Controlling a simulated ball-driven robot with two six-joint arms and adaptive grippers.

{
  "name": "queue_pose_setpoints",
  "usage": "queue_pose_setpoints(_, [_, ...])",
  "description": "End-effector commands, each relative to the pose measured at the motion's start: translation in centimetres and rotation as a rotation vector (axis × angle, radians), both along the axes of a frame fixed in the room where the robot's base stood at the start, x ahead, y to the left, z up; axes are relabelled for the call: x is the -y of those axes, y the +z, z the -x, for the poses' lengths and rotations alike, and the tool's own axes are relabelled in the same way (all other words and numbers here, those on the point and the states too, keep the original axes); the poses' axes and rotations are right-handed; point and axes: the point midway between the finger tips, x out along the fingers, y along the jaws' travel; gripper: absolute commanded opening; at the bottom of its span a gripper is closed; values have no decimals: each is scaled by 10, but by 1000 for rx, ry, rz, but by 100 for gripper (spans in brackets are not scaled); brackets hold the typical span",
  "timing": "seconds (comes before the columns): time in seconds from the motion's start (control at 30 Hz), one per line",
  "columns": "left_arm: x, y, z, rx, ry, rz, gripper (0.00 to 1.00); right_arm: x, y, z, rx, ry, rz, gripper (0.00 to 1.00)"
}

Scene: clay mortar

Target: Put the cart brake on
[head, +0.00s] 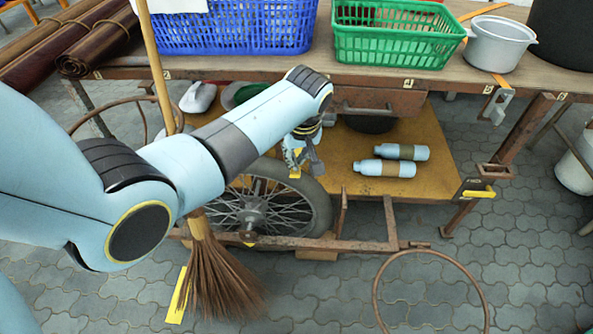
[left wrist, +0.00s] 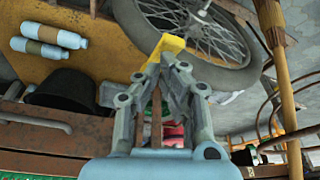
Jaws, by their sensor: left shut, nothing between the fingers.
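My left gripper (head: 303,162) is shut and empty, pointing down beside the cart's spoked wheel (head: 255,207). In the left wrist view the closed fingers (left wrist: 163,72) end right at a yellow piece (left wrist: 168,46) near the tyre (left wrist: 150,30). This piece looks like a brake lever's end; I cannot tell whether the fingers touch it. It shows partly behind the gripper in the head view (head: 295,164). Another yellow handle (head: 478,194) is on a dark bracket at the cart's right end. My right gripper is not in view.
The cart top (head: 380,76) carries a blue basket (head: 235,35), a green basket (head: 390,45) and a grey pot (head: 497,45). Two bottles (head: 385,168) lie on the lower shelf (head: 440,150). A broom (head: 215,270) leans at the left. A hoop (head: 385,290) stands at the front right.

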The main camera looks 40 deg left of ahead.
Motion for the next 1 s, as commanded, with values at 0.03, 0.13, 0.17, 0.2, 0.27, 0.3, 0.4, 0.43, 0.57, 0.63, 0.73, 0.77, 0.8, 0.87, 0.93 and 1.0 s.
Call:
queue_pose_setpoints(0.03, [-1,-12,0,-1,0,0,0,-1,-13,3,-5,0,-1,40])
queue_pose_setpoints(0.13, [-3,-19,-2,-1,0,0,0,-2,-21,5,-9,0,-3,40])
queue_pose_setpoints(0.17, [-3,-20,-2,-1,0,0,0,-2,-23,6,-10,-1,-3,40])
queue_pose_setpoints(0.2, [-3,-21,-3,-1,0,1,0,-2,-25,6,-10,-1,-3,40])
queue_pose_setpoints(0.27, [-4,-22,-3,-1,0,1,0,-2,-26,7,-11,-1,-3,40])
queue_pose_setpoints(0.3, [-4,-22,-3,-1,0,1,0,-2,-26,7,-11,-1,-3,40])
queue_pose_setpoints(0.4, [-4,-20,-3,1,0,1,0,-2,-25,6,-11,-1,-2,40])
queue_pose_setpoints(0.43, [-4,-20,-3,1,0,1,0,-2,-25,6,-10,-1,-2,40])
queue_pose_setpoints(0.57, [-4,-20,-3,1,0,1,0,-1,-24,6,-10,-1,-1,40])
queue_pose_setpoints(0.63, [-4,-21,-3,0,0,0,0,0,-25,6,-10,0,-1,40])
queue_pose_setpoints(0.73, [-4,-27,-3,-1,0,0,0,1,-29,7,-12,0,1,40])
queue_pose_setpoints(0.77, [-4,-30,-3,-1,0,0,0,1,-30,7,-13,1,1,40])
queue_pose_setpoints(0.8, [-4,-35,-3,-2,0,1,0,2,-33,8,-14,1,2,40])
queue_pose_setpoints(0.87, [-4,-42,-3,-2,0,1,0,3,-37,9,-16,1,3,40])
queue_pose_setpoints(0.93, [-4,-51,-3,-2,0,1,0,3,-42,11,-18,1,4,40])
queue_pose_setpoints(1.0, [-4,-59,-3,-2,0,1,0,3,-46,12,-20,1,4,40])
